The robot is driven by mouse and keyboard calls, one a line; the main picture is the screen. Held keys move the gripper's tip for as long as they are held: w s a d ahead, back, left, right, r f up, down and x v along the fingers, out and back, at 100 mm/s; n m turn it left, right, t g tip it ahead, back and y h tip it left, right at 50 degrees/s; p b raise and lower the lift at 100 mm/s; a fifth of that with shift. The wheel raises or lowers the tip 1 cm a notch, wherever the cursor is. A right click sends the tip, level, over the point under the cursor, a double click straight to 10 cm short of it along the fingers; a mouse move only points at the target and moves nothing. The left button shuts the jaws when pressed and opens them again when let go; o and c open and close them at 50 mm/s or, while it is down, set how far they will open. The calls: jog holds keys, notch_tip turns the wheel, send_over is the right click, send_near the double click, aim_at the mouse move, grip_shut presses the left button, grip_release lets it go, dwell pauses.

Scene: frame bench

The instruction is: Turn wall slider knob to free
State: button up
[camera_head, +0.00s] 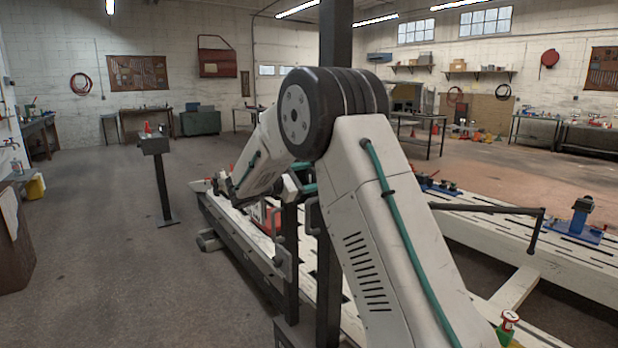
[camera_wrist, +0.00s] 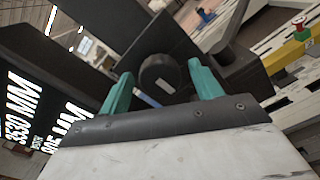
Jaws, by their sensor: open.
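In the wrist view, a dark round knob (camera_wrist: 152,70) with a short pale mark on its face sits against a dark plate. My gripper (camera_wrist: 160,67) has two teal fingers spread apart, one on each side of the knob in the picture. The fingers look open, with nothing clamped between them. I cannot tell how far the fingertips are from the knob. In the head view, my arm hides the knob and most of my gripper; only a little teal shows behind the arm, beside dark uprights.
A display with white millimetre figures (camera_wrist: 40,115) is at the left in the wrist view. The long pale slotted bench (camera_head: 465,218) runs along my right, with a blue fixture (camera_head: 580,222) on it. A dark post stand (camera_head: 160,180) stands left. The floor between is clear.

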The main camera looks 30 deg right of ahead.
jog(key=shift+a, duration=0.1)
jog(key=a, duration=0.7)
jog(key=shift+a, duration=0.35)
jog(key=shift+s, duration=0.1)
